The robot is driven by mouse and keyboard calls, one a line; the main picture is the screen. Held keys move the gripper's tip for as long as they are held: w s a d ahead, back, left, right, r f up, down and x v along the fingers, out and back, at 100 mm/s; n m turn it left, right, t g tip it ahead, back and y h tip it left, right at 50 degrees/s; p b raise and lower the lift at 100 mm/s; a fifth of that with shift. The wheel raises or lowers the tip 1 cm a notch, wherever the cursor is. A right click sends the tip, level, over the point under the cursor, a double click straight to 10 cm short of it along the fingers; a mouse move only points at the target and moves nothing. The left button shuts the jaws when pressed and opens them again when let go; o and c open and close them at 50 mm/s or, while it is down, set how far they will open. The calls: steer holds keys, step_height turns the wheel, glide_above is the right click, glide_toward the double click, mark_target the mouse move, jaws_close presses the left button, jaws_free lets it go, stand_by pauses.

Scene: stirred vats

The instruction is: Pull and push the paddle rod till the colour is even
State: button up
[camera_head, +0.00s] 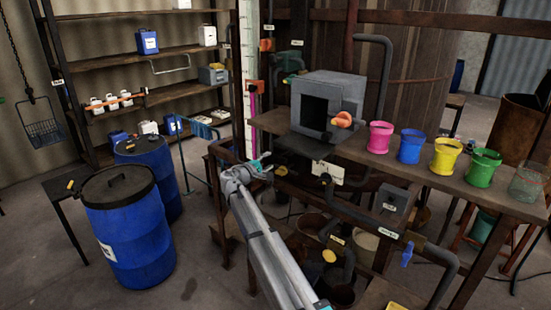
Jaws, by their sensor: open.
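My gripper (262,162) is open with teal fingertips, and nothing shows between them. It is near the left end of the bench, below a tall white scale (247,50) with a pink column (253,115). A large wooden vat (425,60) stands behind the bench; its inside and the colour in it are hidden. I cannot make out a paddle rod for certain. An orange handle (342,120) sits at the front of a grey box (345,92) on the bench, right of my gripper and apart from it.
Pink (379,138), blue (411,147), yellow (446,158) and green (481,168) buckets line the bench (400,172). Pipes and valves crowd below it. Blue drums (128,230) and a shelf rack (125,60) stand left. The floor (215,270) between drums and bench is clear.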

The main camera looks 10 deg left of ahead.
steer(key=shift+v, duration=1.9)
steer(key=s+d+f+m+g+b, duration=0.45)
steer(key=d+f, duration=0.45)
steer(key=d, duration=0.6)
steer(key=s+d+f+m+g+b, duration=0.1)
steer(key=s+d+f+m+g, duration=0.2)
steer(key=s+d+f+g, duration=0.75)
steer(key=s+d+f+m+y+b, duration=0.3)
steer(key=s+d+f+y, duration=0.1)
steer(key=s+d, duration=0.3)
steer(key=s+d+f+m+y+b, duration=0.3)
steer(key=s+d+f, duration=0.3)
steer(key=s, duration=0.6)
steer(key=shift+s+d+f+m+g+y, duration=0.35)
steer(key=shift+d+m+g+y, duration=0.1)
steer(key=shift+d+y, duration=0.4)
steer(key=shift+a, duration=0.1)
